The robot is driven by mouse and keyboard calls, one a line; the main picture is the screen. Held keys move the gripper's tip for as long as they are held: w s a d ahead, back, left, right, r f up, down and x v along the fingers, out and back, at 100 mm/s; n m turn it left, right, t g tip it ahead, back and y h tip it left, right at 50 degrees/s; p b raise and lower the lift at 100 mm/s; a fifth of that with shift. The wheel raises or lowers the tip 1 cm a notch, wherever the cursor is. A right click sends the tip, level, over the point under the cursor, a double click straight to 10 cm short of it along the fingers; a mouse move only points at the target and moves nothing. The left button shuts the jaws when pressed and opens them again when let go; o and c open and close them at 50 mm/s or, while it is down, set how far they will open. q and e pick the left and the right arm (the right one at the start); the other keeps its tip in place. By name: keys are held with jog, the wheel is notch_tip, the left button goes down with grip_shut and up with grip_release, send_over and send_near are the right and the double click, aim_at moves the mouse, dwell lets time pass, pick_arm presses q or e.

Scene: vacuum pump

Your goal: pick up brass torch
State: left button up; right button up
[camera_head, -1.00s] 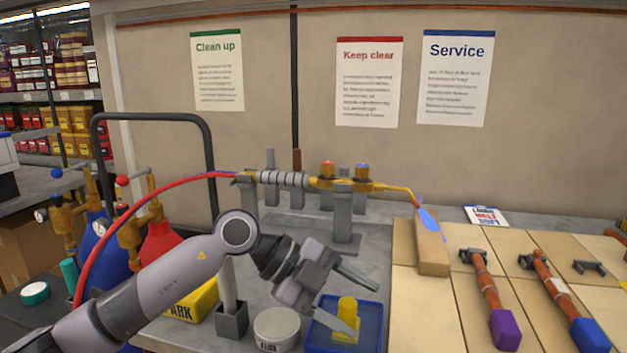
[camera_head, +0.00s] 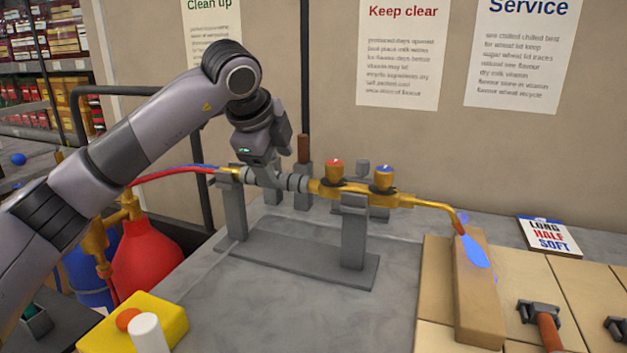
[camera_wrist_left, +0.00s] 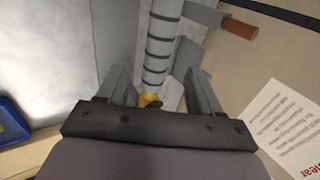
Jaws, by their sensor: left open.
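The brass torch (camera_head: 410,200) lies level on a grey stand (camera_head: 353,245) with two uprights. It has a grey ribbed handle (camera_head: 293,182), a red and a blue valve knob, and a blue flame at its bent tip. My left gripper (camera_head: 266,158) is directly over the handle, pointing down. In the left wrist view the ribbed handle (camera_wrist_left: 161,50) runs between the open fingers (camera_wrist_left: 160,85). I cannot tell whether either finger touches it. My right gripper is not in view.
Red and blue hoses (camera_head: 175,174) run left from the torch. The blue flame (camera_head: 475,250) is over a wooden block (camera_head: 478,310). The bench before the stand is clear.

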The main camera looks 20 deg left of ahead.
aim_at(285, 175)
pick_arm(q)
jog(key=x, duration=0.4)
jog(key=p+x, duration=0.1)
jog(key=x, duration=0.1)
jog(key=shift+s+d, duration=0.2)
jog(key=shift+d, duration=0.15)
jog(key=c, duration=1.1)
jog(key=shift+r, duration=0.15)
jog(key=shift+c, duration=0.2)
